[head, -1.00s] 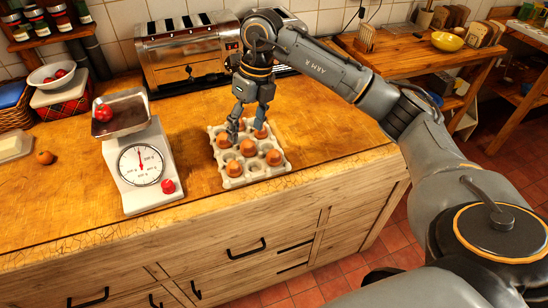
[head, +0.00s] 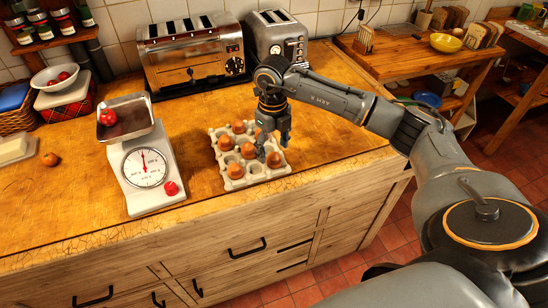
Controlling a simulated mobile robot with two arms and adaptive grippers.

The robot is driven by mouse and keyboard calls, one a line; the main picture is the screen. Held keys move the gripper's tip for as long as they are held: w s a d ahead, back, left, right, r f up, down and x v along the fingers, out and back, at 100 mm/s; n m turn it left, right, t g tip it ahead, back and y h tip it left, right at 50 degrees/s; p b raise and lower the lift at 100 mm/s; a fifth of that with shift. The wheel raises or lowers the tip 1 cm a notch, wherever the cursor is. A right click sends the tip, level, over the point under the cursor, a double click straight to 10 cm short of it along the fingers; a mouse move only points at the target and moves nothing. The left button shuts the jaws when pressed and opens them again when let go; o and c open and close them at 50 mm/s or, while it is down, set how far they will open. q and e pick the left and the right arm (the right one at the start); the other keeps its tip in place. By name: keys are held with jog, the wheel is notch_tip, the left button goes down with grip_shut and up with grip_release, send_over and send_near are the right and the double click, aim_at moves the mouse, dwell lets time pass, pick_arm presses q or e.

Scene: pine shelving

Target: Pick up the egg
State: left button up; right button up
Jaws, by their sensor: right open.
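A grey egg carton (head: 258,176) sits on the wooden counter near its front edge, with several brown eggs in its cups. One egg (head: 235,171) is at the front left, another (head: 248,150) is in the middle, and one (head: 274,159) is at the right, close by the fingers. My right gripper (head: 272,148) points down over the right side of the carton, open, with its fingertips low among the cups. The fingers partly hide the eggs there; I cannot tell whether they touch one. My left gripper is not in view.
A white kitchen scale (head: 150,180) with a red tomato on its pan stands left of the carton. Two toasters (head: 190,55) stand behind. A loose onion (head: 51,159) lies at the far left. The counter right of the carton is clear.

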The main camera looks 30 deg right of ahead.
aim_at(274, 153)
notch_tip(274, 153, down, 3)
jog(key=shift+s+d+f+p, duration=0.1)
jog(key=shift+d+p, duration=0.05)
jog(key=shift+p, duration=0.15)
jog(key=shift+c, duration=0.4)
jog(key=c, duration=0.7)
